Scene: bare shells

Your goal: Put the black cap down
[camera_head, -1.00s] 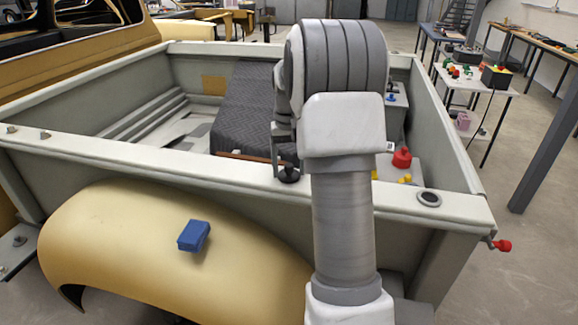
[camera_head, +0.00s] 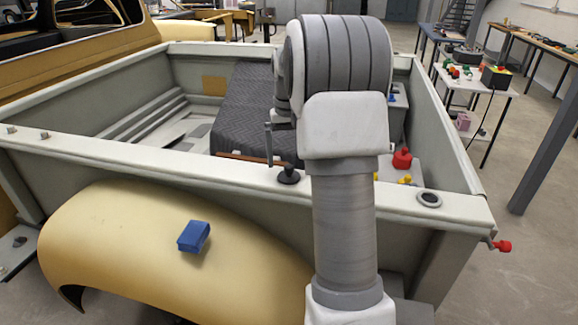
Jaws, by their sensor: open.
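The black cap (camera_head: 288,177) sits on the pale near rim (camera_head: 230,172) of the truck bed, just left of my arm. It looks upright, with a wide dark part and a narrower top. My gripper (camera_head: 272,152) is above and slightly left of the cap. It is open, and one thin finger shows hanging down, apart from the cap. The other finger is hard to make out, and my arm hides much of the gripper.
A blue block (camera_head: 194,236) lies on the tan fender (camera_head: 120,230). A dark ring-shaped fitting (camera_head: 429,198) is on the rim to the right. A red object (camera_head: 402,159) and a yellow one (camera_head: 405,179) are inside the bed. A dark quilted cover (camera_head: 240,110) lies behind.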

